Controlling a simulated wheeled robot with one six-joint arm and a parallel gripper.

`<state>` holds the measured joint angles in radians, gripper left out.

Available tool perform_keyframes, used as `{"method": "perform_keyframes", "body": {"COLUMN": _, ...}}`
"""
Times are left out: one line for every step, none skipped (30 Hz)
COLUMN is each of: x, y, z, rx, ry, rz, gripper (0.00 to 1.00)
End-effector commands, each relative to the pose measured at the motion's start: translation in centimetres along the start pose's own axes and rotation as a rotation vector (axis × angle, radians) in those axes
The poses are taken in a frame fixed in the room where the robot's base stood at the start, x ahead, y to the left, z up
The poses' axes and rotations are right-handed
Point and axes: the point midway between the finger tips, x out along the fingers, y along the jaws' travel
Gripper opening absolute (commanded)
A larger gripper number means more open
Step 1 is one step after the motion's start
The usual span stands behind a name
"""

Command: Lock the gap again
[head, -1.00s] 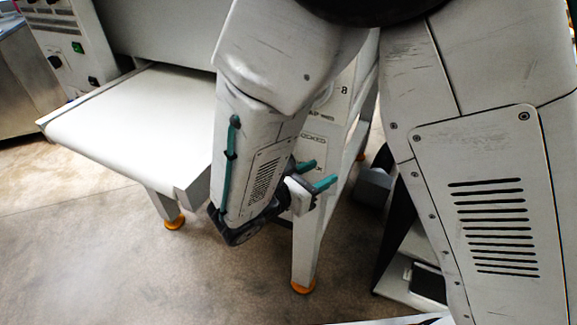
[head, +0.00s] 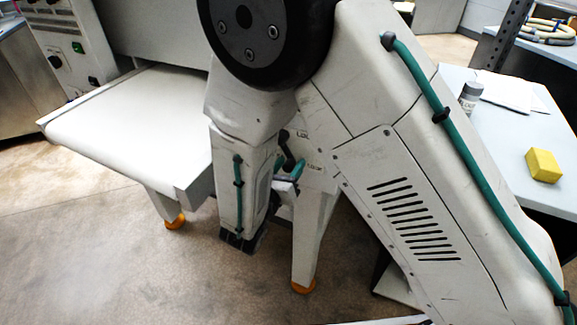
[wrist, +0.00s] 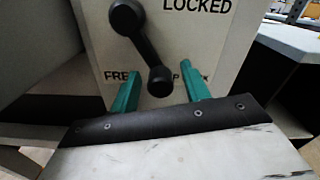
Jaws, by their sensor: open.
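A black lever (wrist: 143,45) with a round pivot and a round end knob is mounted on a pale panel (wrist: 205,45). It hangs down and slightly right, its knob near the lower lettering. "LOCKED" is printed at the upper right, "FREE" at the lower left, partly covered by a finger. My gripper (wrist: 161,80) is open, its two teal fingers pointing at the panel. In the wrist view the knob appears between the fingertips, not gripped; contact cannot be told. In the head view the lever (head: 287,150) shows just above my gripper (head: 287,172), partly hidden by my arm.
The sheeter's white belt table (head: 130,125) extends to the left. A blue-grey bench (head: 500,150) at the right carries a yellow block (head: 543,165), a grey bottle (head: 469,97) and papers. Machine legs with orange feet stand on the open floor.

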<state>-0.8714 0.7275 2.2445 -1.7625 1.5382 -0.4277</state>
Motion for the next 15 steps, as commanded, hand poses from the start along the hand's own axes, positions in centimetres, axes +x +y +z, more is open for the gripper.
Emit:
{"method": "perform_keyframes", "body": {"x": 0.12, "y": 0.00, "z": -0.01, "rx": 0.000, "ry": 0.000, "rz": 0.000, "gripper": 0.46}}
{"method": "perform_keyframes", "body": {"x": 0.14, "y": 0.00, "z": -0.01, "rx": 0.000, "ry": 0.000, "rz": 0.000, "gripper": 0.46}}
{"method": "perform_keyframes", "body": {"x": 0.14, "y": 0.00, "z": 0.00, "rx": 0.000, "ry": 0.000, "rz": 0.000, "gripper": 0.46}}
{"method": "perform_keyframes", "body": {"x": 0.14, "y": 0.00, "z": 0.00, "rx": 0.000, "ry": 0.000, "rz": 0.000, "gripper": 0.46}}
{"method": "perform_keyframes", "body": {"x": 0.13, "y": 0.00, "z": 0.00, "rx": 0.000, "ry": 0.000, "rz": 0.000, "gripper": 0.46}}
{"method": "perform_keyframes", "body": {"x": 0.12, "y": 0.00, "z": 0.00, "rx": 0.000, "ry": 0.000, "rz": 0.000, "gripper": 0.46}}
{"method": "perform_keyframes", "body": {"x": 0.12, "y": 0.00, "z": 0.00, "rx": 0.000, "ry": 0.000, "rz": 0.000, "gripper": 0.46}}
{"method": "perform_keyframes", "body": {"x": 0.12, "y": 0.00, "z": 0.00, "rx": 0.000, "ry": 0.000, "rz": 0.000, "gripper": 0.41}}
{"method": "perform_keyframes", "body": {"x": 0.12, "y": 0.00, "z": 0.00, "rx": 0.000, "ry": 0.000, "rz": 0.000, "gripper": 0.30}}
{"method": "perform_keyframes", "body": {"x": 0.11, "y": 0.00, "z": 0.00, "rx": 0.000, "ry": 0.000, "rz": 0.000, "gripper": 0.21}}
{"method": "perform_keyframes", "body": {"x": 0.11, "y": 0.00, "z": 0.00, "rx": 0.000, "ry": 0.000, "rz": 0.000, "gripper": 0.13}}
{"method": "perform_keyframes", "body": {"x": 0.11, "y": 0.00, "z": 0.00, "rx": 0.000, "ry": 0.000, "rz": 0.000, "gripper": 0.02}}
{"method": "perform_keyframes", "body": {"x": 0.11, "y": 0.00, "z": 0.00, "rx": 0.000, "ry": 0.000, "rz": 0.000, "gripper": 0.00}}
{"method": "perform_keyframes", "body": {"x": 0.10, "y": 0.00, "z": 0.00, "rx": 0.000, "ry": 0.000, "rz": 0.000, "gripper": 0.00}}
{"method": "perform_keyframes", "body": {"x": 0.10, "y": 0.00, "z": 0.01, "rx": 0.000, "ry": 0.000, "rz": 0.000, "gripper": 0.00}}
